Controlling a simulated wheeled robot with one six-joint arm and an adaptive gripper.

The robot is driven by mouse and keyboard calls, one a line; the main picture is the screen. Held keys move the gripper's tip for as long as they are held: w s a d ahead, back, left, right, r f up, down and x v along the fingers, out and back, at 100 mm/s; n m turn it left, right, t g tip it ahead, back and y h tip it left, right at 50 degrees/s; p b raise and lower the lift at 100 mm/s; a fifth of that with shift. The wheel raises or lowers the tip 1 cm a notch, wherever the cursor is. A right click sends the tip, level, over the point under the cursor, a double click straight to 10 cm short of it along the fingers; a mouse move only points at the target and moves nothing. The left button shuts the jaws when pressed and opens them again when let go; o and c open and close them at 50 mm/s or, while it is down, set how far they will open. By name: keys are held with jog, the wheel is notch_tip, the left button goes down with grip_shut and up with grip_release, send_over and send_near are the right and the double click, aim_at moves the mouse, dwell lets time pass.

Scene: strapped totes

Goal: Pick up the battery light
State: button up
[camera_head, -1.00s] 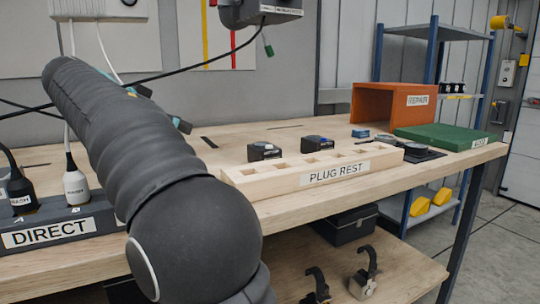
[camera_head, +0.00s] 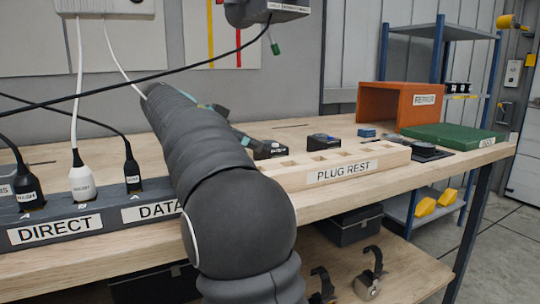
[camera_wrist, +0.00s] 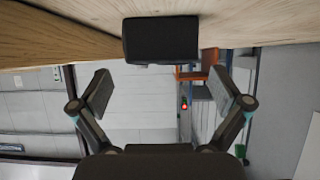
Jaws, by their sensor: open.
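No label that I can read names the battery light.
The pale wooden plug rest (camera_head: 290,180) lies along the front of the bench. A socket strip (camera_head: 110,228) with plugs and cables is at left. The orange box (camera_head: 372,104) and green pad (camera_head: 455,136) are at right. A black cable crosses above.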

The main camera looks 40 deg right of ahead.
aim_at(267, 145)
jog(key=x, duration=0.5)
jog(key=shift+d+r, duration=0.3)
jog(key=shift+r, duration=0.1)
jog(key=c, duration=1.3)
jog(key=shift+r, duration=0.5)
jog(key=r, duration=0.2)
jog(key=d+r, duration=0.1)
jog(key=r, duration=0.1)
jog(key=shift+s+p, duration=0.25)
jog(key=shift+p, duration=0.15)
jog(key=s+d+r, duration=0.1)
jog(key=d+r, duration=0.1)
jog(key=d, duration=0.1)
jog(key=s+d+r, duration=0.2)
jog(key=d, duration=0.1)
jog(key=s+d+r, duration=0.2)
jog(key=d, duration=0.1)
jog(key=shift+s, duration=0.2)
